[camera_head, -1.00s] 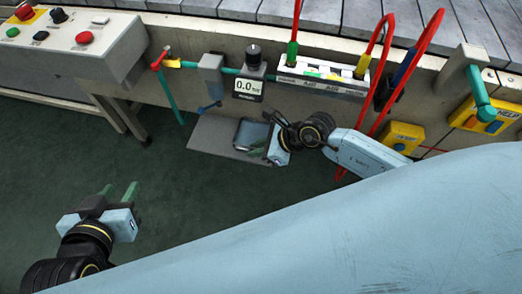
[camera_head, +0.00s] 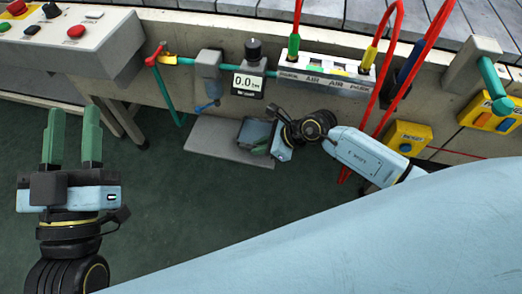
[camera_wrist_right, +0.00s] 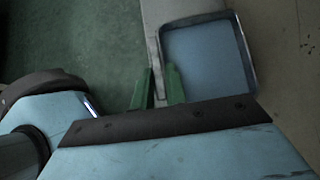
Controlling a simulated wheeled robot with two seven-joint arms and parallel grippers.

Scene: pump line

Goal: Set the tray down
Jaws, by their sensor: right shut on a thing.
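The tray is a small, shallow, dark-rimmed box with a blue-grey floor, and it looks empty. It lies at the right part of the grey shelf in the head view (camera_head: 256,131); whether it rests on the shelf or hangs just above is hard to tell. It also shows in the right wrist view (camera_wrist_right: 205,60). My right gripper (camera_head: 264,148) is shut on the tray's near edge, its green fingers (camera_wrist_right: 158,90) at the tray's corner side. My left gripper (camera_head: 72,112) is open and empty, far left of the tray, over the floor.
The grey shelf (camera_head: 208,141) has bare room left of the tray. Above it are a gauge (camera_head: 248,84) reading 0.0, a blue-handled valve (camera_head: 208,105) and a labelled air panel (camera_head: 325,75). Red hoses (camera_head: 388,70) hang right. A button console (camera_head: 65,45) stands upper left.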

